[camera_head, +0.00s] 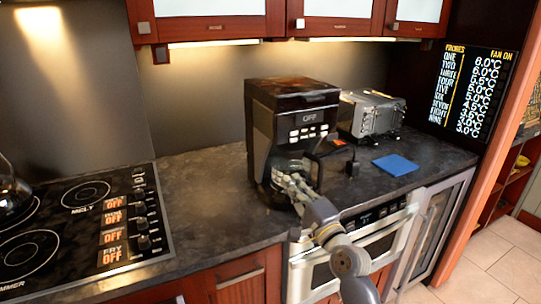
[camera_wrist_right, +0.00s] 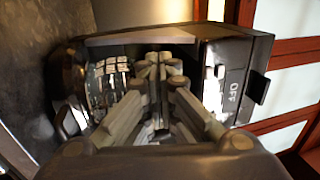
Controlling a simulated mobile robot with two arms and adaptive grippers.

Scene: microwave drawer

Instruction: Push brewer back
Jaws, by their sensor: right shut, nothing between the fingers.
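The brewer (camera_head: 290,105) is a dark coffee maker standing upright on the dark countertop, with a display and buttons on its upper front. Its glass carafe (camera_head: 285,170) sits in the lower front, partly hidden by my gripper. My right gripper (camera_head: 287,182) is shut and empty, at the front of the brewer by the carafe. In the right wrist view the brewer (camera_wrist_right: 222,72) lies sideways behind the closed fingers (camera_wrist_right: 158,75), and the carafe (camera_wrist_right: 104,82) is at their left. I cannot tell whether the fingertips touch the brewer. My left gripper is not in view.
A silver toaster (camera_head: 370,115) stands right of the brewer near the wall. A blue cloth or pad (camera_head: 395,165) lies on the countertop (camera_head: 215,195). A cooktop (camera_head: 80,225) is at left. The built-in oven (camera_head: 350,250) is below the counter. Counter left of the brewer is clear.

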